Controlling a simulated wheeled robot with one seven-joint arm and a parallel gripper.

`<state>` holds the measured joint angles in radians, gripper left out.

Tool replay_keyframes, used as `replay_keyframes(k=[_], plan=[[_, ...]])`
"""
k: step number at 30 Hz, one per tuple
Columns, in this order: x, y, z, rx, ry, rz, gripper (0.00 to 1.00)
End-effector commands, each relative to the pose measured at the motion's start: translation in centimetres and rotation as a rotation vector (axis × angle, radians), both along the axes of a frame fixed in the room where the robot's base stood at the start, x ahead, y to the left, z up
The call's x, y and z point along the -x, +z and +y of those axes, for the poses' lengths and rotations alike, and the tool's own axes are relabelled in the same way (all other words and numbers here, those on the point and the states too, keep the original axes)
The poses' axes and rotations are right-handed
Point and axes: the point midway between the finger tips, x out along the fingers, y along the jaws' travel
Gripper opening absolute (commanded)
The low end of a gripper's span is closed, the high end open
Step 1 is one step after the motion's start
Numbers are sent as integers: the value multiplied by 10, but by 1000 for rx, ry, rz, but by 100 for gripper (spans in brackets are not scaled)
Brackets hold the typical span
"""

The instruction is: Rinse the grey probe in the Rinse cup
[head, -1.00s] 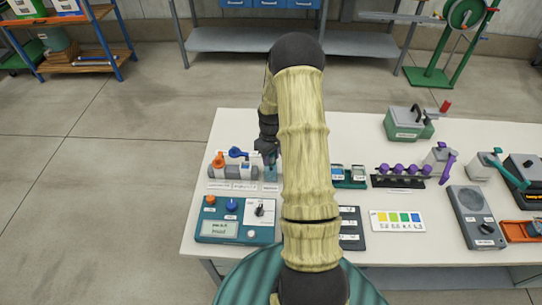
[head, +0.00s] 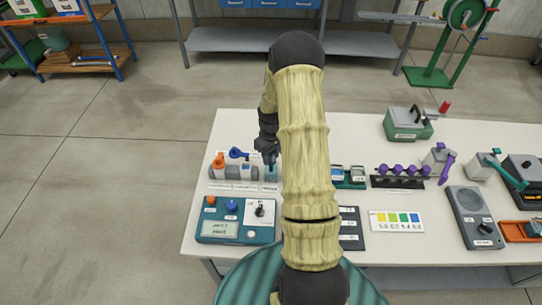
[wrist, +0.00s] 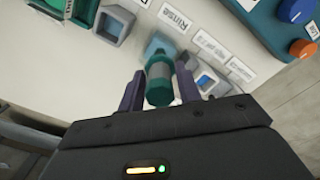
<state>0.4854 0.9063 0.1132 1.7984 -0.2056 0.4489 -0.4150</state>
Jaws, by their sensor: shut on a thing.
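The bluish Rinse cup (wrist: 158,46) lies just beyond the probe in the wrist view, by the "Rinse" label (wrist: 173,20). The probe overlaps the cup there; I cannot tell how deep its tip is. In the head view my gripper (head: 268,153) is above the teal-blue Rinse cup (head: 271,173), at the right end of the holder row. My arm partly hides that area, and the probe is hardly distinguishable there.
Left of the cup stand holders with an orange-topped probe (head: 219,160) and a blue one (head: 238,153). In front is a teal meter (head: 235,220) with knobs.

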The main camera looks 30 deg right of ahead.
Motion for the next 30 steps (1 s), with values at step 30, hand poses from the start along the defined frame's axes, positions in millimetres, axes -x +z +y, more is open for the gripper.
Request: replay_keyframes(k=[30], plan=[[0, 63, 0, 0, 0, -1, 9]])
